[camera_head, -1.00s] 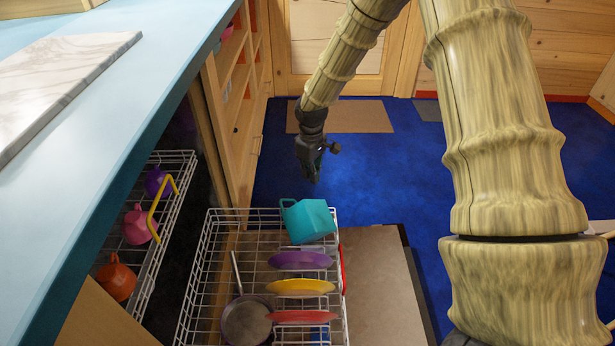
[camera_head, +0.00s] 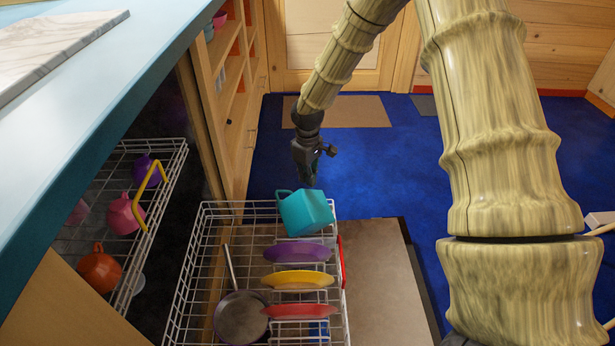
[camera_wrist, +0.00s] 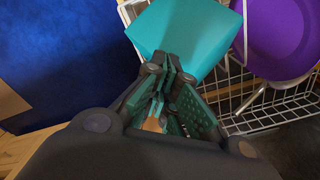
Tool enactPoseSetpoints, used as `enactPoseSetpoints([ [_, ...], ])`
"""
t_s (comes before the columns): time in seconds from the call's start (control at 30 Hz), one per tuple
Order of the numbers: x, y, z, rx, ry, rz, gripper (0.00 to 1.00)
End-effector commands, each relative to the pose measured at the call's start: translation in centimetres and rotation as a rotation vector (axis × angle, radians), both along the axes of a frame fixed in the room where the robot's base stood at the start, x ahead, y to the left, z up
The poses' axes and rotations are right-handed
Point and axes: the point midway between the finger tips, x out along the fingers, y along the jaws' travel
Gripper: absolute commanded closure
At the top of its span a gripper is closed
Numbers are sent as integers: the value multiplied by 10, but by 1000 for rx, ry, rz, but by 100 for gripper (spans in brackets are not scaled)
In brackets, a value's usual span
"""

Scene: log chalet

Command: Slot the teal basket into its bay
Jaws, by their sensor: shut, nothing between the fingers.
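The teal basket (camera_head: 306,214) sits tilted at the far end of the white wire lower rack (camera_head: 190,262), with a handle loop on its left. My gripper (camera_head: 309,184) points down just behind the basket's top edge. In the wrist view, the closed fingers (camera_wrist: 172,66) are right beside the teal basket (camera_wrist: 185,35), with nothing between them. I cannot tell whether they touch it. The basket's underside and its bay are not clearly visible.
Purple (camera_head: 298,252), yellow (camera_head: 298,280) and red (camera_head: 300,311) plates stand in the rack near the basket. A frying pan (camera_head: 241,317) lies at left. An upper rack with mugs (camera_head: 124,214) is under the counter (camera_head: 70,110). Blue floor is clear behind.

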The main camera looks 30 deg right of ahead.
Motion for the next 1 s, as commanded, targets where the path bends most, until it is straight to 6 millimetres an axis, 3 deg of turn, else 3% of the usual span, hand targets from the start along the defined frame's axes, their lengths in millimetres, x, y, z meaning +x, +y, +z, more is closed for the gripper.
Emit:
enactPoseSetpoints([
  [1.0,0,0,-9,0,1,0,100],
])
